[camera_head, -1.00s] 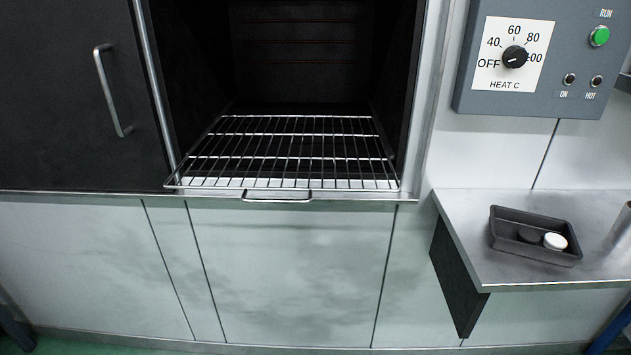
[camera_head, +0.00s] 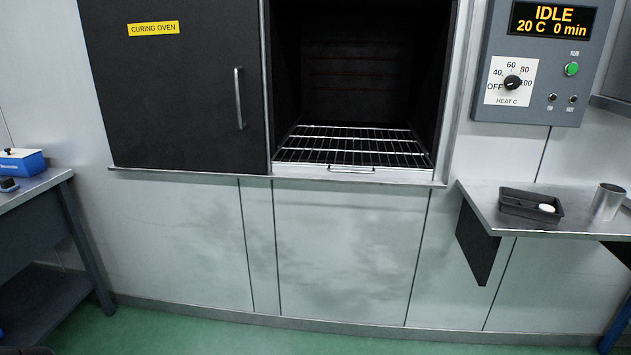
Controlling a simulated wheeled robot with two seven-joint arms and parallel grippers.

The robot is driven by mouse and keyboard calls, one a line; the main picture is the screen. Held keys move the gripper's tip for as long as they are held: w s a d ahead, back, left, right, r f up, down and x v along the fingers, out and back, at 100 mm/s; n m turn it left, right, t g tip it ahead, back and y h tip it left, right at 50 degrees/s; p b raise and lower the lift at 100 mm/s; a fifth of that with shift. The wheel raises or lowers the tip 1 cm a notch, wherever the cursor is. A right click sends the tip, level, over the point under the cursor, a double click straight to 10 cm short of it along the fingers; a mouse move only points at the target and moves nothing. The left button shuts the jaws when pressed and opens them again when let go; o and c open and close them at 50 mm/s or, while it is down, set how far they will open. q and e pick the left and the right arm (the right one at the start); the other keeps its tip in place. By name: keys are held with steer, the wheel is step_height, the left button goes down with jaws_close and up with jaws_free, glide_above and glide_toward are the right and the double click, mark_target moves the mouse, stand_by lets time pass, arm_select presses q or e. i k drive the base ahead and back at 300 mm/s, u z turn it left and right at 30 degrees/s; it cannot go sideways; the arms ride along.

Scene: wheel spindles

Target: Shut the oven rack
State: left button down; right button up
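The wire oven rack (camera_head: 352,147) lies level in the open lower part of the curing oven (camera_head: 365,60). Its front edge is at the mouth of the oven, just above the metal sill (camera_head: 350,180). A small wire handle (camera_head: 351,169) is at the middle of that front edge. The rack carries nothing. I cannot tell exactly whether its front is flush with the opening or slightly out. The dark oven door (camera_head: 180,90) stands to the left of the opening, with an upright bar handle (camera_head: 239,98). Neither of my grippers is in view.
A control box (camera_head: 535,65) reading IDLE, 20 C, 0 min is on the right wall. Below it, a metal shelf (camera_head: 480,200) holds a black tray (camera_head: 515,208) and a metal cup (camera_head: 607,201). A bench (camera_head: 50,180) with a blue box stands left. Green floor ahead is clear.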

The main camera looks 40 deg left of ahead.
mark_target(373, 168)
steer(key=z, duration=0.1)
steer(key=i, duration=1.4)
steer(key=u, duration=1.4)
steer(key=i, duration=1)
steer(key=u, duration=1.1)
